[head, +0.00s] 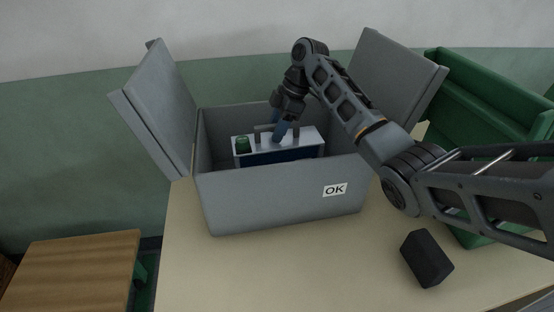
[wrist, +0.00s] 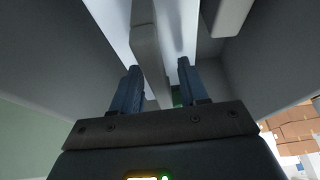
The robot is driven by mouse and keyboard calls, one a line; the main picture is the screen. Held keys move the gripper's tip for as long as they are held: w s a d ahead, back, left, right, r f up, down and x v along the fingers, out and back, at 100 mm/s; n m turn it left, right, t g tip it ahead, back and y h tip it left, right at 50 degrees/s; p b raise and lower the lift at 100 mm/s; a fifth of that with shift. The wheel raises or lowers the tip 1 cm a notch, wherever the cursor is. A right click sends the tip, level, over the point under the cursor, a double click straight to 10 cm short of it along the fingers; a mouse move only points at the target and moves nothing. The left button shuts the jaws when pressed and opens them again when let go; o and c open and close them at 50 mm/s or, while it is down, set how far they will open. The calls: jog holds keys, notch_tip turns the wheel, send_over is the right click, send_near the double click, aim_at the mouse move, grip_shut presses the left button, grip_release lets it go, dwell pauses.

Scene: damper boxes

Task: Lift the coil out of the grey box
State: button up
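The grey box (head: 280,195) stands open on the table, with an "OK" label on its front wall. Inside it is the coil (head: 306,139), a block with a pale top, a dark blue front and a green knob (head: 242,145) on its left end. A grey handle (head: 263,127) rises from its top. My gripper (head: 279,126) reaches down into the box over the coil. In the wrist view my gripper (wrist: 158,82) has its two blue fingers apart, with a grey bar (wrist: 147,50), seemingly the handle, between them. A gap shows beside the right finger.
The box's flaps stand up at left (head: 155,110) and right (head: 395,80). A green crate (head: 480,95) is at the right. A small black block (head: 426,258) lies on the table (head: 250,270) at front right. A wooden surface (head: 75,270) is at lower left.

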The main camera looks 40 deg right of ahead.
grip_shut()
dwell(0.3)
jog(key=shift+w+r, duration=0.1)
jog(key=shift+r, duration=0.15)
jog(key=shift+d+r, duration=0.1)
